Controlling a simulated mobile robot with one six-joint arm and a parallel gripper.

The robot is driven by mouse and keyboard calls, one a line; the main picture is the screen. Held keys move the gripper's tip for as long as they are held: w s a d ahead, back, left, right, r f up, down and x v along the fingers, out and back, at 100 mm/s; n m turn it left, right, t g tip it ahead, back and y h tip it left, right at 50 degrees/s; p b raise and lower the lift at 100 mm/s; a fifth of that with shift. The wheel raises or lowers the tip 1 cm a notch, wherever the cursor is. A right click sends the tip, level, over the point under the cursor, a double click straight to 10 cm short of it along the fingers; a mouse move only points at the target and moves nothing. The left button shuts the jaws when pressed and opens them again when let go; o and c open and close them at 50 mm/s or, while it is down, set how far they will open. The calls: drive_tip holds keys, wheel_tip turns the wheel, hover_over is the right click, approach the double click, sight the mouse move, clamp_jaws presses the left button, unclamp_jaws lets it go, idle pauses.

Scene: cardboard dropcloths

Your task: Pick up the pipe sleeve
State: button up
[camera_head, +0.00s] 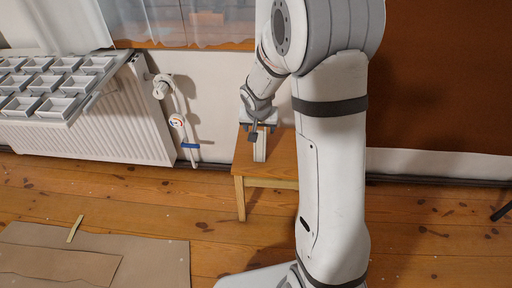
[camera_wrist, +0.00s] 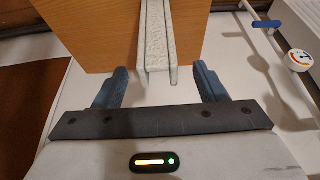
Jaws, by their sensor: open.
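The pipe sleeve (camera_wrist: 154,40) is a pale grey, speckled, channel-shaped length on a wooden stool (camera_wrist: 100,35). In the head view the sleeve (camera_head: 260,148) shows as a light strip on the stool (camera_head: 272,171), just below my gripper (camera_head: 260,127). In the wrist view my gripper (camera_wrist: 159,84) is open, with a blue-grey finger on each side of the sleeve's near end. Gaps show between the sleeve and both fingers, and nothing is held. My arm and gripper hide part of the stool and sleeve in the head view.
A white radiator (camera_head: 90,130) stands left of the stool, with a rack of small trays (camera_head: 55,82) above it. A pipe with a gauge (camera_head: 178,121) and blue handle (camera_head: 190,146) runs beside it. Cardboard (camera_head: 150,262) lies on the plank floor at front left.

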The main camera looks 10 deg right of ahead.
sight(260, 134)
drive_tip(key=x, duration=0.1)
drive_tip(key=b+x, duration=0.1)
drive_tip(key=x, duration=0.1)
drive_tip(key=b+x, duration=0.1)
drive_tip(key=shift+s+f, duration=0.15)
drive_tip(key=shift+f, duration=0.2)
drive_tip(key=shift+w+f, duration=0.25)
drive_tip(key=shift+f, duration=0.1)
drive_tip(key=shift+c, duration=0.2)
drive_tip(key=c, duration=1)
